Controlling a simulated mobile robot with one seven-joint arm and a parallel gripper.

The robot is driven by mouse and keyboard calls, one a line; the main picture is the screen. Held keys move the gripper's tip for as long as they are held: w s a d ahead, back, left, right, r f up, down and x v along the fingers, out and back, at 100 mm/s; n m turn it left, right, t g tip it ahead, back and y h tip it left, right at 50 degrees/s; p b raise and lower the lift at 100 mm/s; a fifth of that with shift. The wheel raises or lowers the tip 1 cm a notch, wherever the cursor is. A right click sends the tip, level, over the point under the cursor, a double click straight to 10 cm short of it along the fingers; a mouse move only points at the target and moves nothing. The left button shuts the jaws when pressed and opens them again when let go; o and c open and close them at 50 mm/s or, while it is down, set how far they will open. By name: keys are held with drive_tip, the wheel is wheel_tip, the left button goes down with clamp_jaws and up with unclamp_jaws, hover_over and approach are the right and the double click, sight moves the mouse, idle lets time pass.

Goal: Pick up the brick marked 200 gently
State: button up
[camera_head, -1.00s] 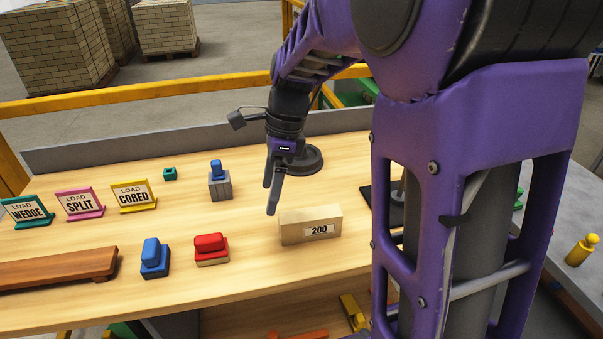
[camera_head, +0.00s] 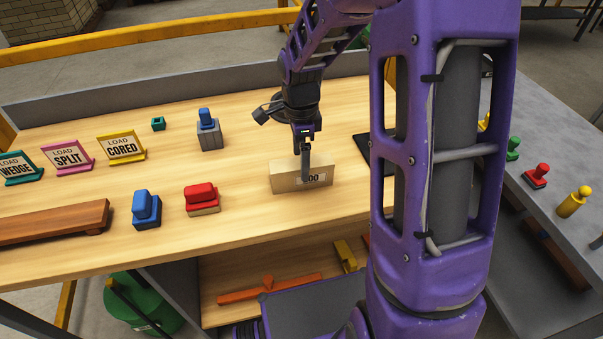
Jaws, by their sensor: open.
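My gripper (camera_head: 305,178) points down at the brick. One dark finger shows in front of the brick's face and covers part of the label's number. The other finger is hidden, so I cannot tell whether the fingers touch the brick or stand around it. The jaws are open.
To the left stand a red-topped block (camera_head: 202,198), a blue block (camera_head: 146,210) and a grey block with a blue top (camera_head: 208,133). Load signs (camera_head: 121,147) stand further left. A dark plate (camera_head: 377,154) lies right of the brick.

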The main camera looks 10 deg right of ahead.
drive_tip(key=shift+w+d+f, duration=0.1)
drive_tip(key=shift+w+f, duration=0.05)
drive_tip(key=shift+f, duration=2.85)
drive_tip(key=c, duration=1.3)
drive_tip(key=shift+c, duration=0.2)
drive_tip(key=shift+r, duration=0.15)
